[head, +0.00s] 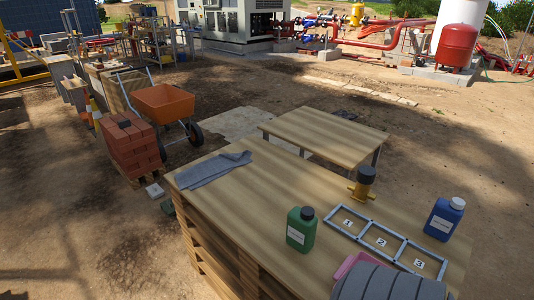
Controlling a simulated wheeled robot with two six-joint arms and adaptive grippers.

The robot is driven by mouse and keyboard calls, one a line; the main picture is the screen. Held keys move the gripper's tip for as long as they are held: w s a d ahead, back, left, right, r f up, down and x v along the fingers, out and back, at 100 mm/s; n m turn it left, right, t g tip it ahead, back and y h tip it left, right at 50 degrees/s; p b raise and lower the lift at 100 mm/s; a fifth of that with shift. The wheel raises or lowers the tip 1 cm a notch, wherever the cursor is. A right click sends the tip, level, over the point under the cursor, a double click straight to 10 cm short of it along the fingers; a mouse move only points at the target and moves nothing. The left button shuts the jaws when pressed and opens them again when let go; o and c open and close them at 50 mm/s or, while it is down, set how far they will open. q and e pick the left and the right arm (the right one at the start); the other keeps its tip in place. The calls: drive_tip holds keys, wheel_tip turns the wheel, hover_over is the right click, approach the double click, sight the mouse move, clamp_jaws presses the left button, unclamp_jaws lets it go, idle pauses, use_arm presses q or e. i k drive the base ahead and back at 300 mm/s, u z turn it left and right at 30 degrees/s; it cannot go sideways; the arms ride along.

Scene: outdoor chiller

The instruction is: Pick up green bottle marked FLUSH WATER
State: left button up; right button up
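A green bottle (301,229) with a black cap stands upright on the wooden table (225,205). It has a white label whose text is too small to read. It stands just left of a grey frame with three numbered openings (372,233). A blue bottle (444,219) with a white cap stands upright on the right side of the frame. Neither of my grippers shows in the head view, and nothing is touching the green bottle.
A brass fitting with a black top (363,187) stands behind the frame. A grey-blue cloth (212,169) lies at the table's left. A grey ribbed object (388,283) and a pink item (352,264) are at the front right. The table's middle is clear.

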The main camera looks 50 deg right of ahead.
sight(300, 234)
drive_tip(key=i, duration=1.2)
drive_tip(key=z, duration=1.7)
